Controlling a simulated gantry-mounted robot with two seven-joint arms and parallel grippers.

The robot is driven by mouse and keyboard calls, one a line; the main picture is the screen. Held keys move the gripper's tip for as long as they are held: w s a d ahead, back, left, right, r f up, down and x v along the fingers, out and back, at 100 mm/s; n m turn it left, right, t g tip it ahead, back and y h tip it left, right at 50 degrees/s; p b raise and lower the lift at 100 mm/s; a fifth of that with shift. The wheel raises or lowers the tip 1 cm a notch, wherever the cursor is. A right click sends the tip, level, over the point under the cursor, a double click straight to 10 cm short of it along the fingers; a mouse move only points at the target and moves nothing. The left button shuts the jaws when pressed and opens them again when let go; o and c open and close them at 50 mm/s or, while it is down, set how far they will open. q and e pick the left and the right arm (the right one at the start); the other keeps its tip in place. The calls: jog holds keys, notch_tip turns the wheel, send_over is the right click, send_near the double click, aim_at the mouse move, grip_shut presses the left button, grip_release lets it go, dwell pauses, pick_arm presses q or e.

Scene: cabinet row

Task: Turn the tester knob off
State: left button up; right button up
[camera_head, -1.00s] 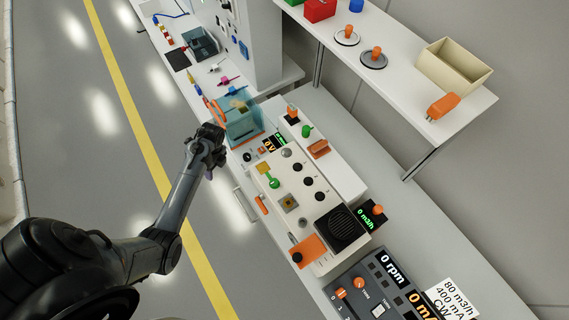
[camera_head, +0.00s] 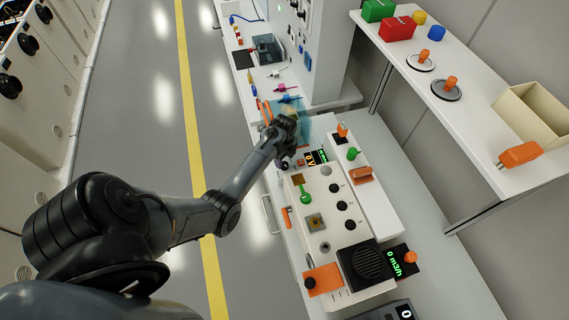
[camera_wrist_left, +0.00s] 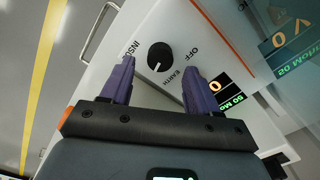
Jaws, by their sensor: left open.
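The tester knob (camera_wrist_left: 160,57) is a round black knob on a white panel in the left wrist view. The labels OFF, EARTH and a partly hidden INSUL surround it. A white mark on its lower edge does not point at OFF. In the head view the tester's display (camera_head: 309,158) shows just below my left gripper (camera_head: 288,128). In the left wrist view my left gripper (camera_wrist_left: 160,70) is open, its purple fingers apart on either side of the knob's image. It holds nothing, and I cannot tell whether it touches the knob. My right gripper is not in view.
A translucent blue box (camera_head: 303,122) stands beside my gripper. A panel with green and orange controls (camera_head: 328,212) is nearer along the bench. A shelf (camera_head: 448,108) overhangs to the right, and the floor (camera_head: 140,130) is clear to the left.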

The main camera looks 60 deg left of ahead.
aim_at(284, 164)
pick_arm(q)
jog(key=shift+f, duration=1.8)
jog(key=c, duration=1)
jog(key=shift+c, duration=0.2)
